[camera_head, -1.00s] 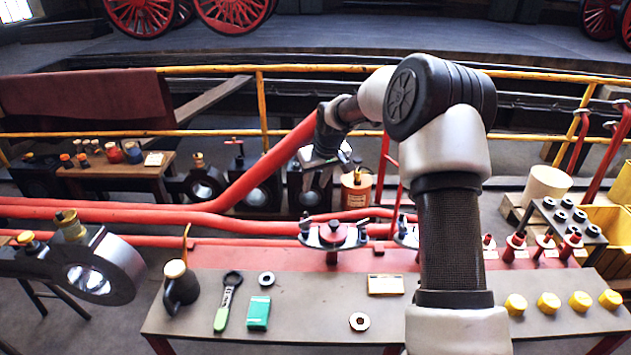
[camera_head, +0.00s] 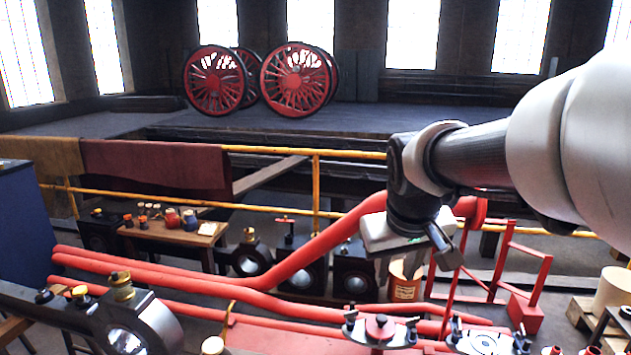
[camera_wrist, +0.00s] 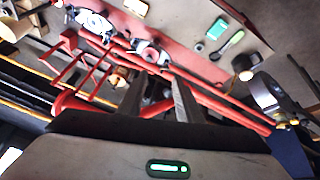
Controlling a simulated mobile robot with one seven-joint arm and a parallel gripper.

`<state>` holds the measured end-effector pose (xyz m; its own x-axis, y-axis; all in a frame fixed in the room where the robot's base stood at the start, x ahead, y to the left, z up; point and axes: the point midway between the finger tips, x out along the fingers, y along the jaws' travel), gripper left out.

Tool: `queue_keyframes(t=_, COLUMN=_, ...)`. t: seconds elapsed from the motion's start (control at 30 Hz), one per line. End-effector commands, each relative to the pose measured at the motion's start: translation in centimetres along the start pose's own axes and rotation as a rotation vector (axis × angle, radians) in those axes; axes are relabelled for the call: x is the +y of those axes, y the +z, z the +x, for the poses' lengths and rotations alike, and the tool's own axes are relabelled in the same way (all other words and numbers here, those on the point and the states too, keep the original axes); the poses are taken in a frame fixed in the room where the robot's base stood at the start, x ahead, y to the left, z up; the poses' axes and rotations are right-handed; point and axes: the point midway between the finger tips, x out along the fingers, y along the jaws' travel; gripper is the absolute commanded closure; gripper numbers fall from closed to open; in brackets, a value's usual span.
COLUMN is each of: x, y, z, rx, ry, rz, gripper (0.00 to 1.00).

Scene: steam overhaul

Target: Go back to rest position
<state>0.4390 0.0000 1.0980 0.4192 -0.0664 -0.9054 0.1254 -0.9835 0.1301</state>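My gripper (camera_head: 432,258) is in the air in front of the yellow railing, above and beyond the red pipes, with my arm reaching in from the right. In the wrist view my gripper (camera_wrist: 160,92) shows two grey fingers standing apart with nothing held between them. A green box (camera_wrist: 217,28) and a spanner (camera_wrist: 230,43) lie on that bench.
Red pipes (camera_head: 225,291) run across below my gripper, and a yellow railing (camera_head: 270,216) stands behind. A red frame (camera_head: 505,270) is close at the right. A wooden table (camera_head: 172,235) with small jars stands at left. Red spoked wheels (camera_head: 297,80) stand far back.

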Motion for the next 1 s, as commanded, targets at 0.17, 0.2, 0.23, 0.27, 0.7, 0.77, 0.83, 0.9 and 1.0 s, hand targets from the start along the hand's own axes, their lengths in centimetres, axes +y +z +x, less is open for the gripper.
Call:
queue_keyframes(t=0.17, x=-0.6, y=6.6, z=-4.1, rx=0.031, ry=-0.005, rz=0.071, gripper=0.68)
queue_keyframes(t=0.2, x=-0.8, y=7.8, z=-4.5, rx=0.034, ry=-0.009, rz=0.084, gripper=0.68)
queue_keyframes(t=0.23, x=-0.9, y=8.6, z=-4.8, rx=0.038, ry=-0.013, rz=0.093, gripper=0.68)
queue_keyframes(t=0.27, x=-1.0, y=9.4, z=-5.0, rx=0.04, ry=-0.016, rz=0.102, gripper=0.68)
queue_keyframes(t=0.7, x=-1.7, y=14.0, z=-9.9, rx=0.063, ry=-0.062, rz=0.172, gripper=0.68)
queue_keyframes(t=0.77, x=-1.5, y=13.4, z=-11.1, rx=0.063, ry=-0.062, rz=0.172, gripper=0.68)
queue_keyframes(t=0.83, x=-1.3, y=12.8, z=-12.6, rx=0.063, ry=-0.062, rz=0.172, gripper=0.68)
queue_keyframes(t=0.9, x=-1.0, y=12.0, z=-14.3, rx=0.063, ry=-0.061, rz=0.172, gripper=0.68)
queue_keyframes(t=1.0, x=-0.7, y=10.8, z=-17.0, rx=0.063, ry=-0.061, rz=0.171, gripper=0.68)
